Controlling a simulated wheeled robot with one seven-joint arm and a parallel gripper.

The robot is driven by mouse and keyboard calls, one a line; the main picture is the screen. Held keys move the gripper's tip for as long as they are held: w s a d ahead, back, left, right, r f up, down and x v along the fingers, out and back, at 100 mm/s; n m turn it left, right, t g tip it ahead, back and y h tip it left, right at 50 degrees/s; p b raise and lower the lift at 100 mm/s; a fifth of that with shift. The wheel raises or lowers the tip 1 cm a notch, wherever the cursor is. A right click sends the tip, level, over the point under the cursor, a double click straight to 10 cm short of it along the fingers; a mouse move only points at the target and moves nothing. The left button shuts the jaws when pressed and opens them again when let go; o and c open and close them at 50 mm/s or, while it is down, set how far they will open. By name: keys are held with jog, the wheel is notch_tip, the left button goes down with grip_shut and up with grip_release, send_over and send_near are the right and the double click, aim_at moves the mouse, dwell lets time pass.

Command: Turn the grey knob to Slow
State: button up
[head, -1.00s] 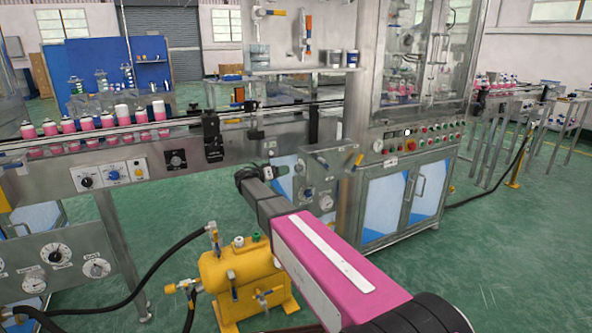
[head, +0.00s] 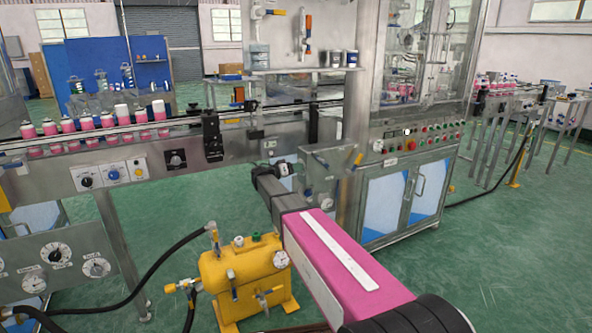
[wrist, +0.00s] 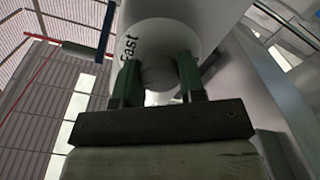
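The grey knob (wrist: 158,76) sits at the middle of a white round dial with the word "Fast" on its left side in the wrist view. My gripper (wrist: 159,78) has its two dark green fingers on either side of the knob, apparently touching it, so it looks shut on the knob. The word "Slow" is not visible, and the fingers and palm hide the near part of the dial. In the head view, the gripper end of my arm is at the panel below the conveyor, and the knob is hidden behind it.
A steel panel box (head: 327,172) with blue and yellow handles stands just right of my gripper. A yellow tank (head: 245,285) with hoses stands below left of my arm. A conveyor (head: 100,145) with pink cans runs above left. Green floor is open at right.

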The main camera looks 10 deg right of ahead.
jog(key=shift+n, duration=0.3)
jog(key=n, duration=0.3)
jog(key=shift+n, duration=0.4)
jog(key=n, duration=0.4)
jog(key=shift+n, duration=0.3)
jog(key=n, duration=0.4)
jog(key=shift+f, duration=0.1)
jog(key=shift+n, duration=2.5)
jog(key=o, duration=0.9)
jog(key=shift+o, duration=0.2)
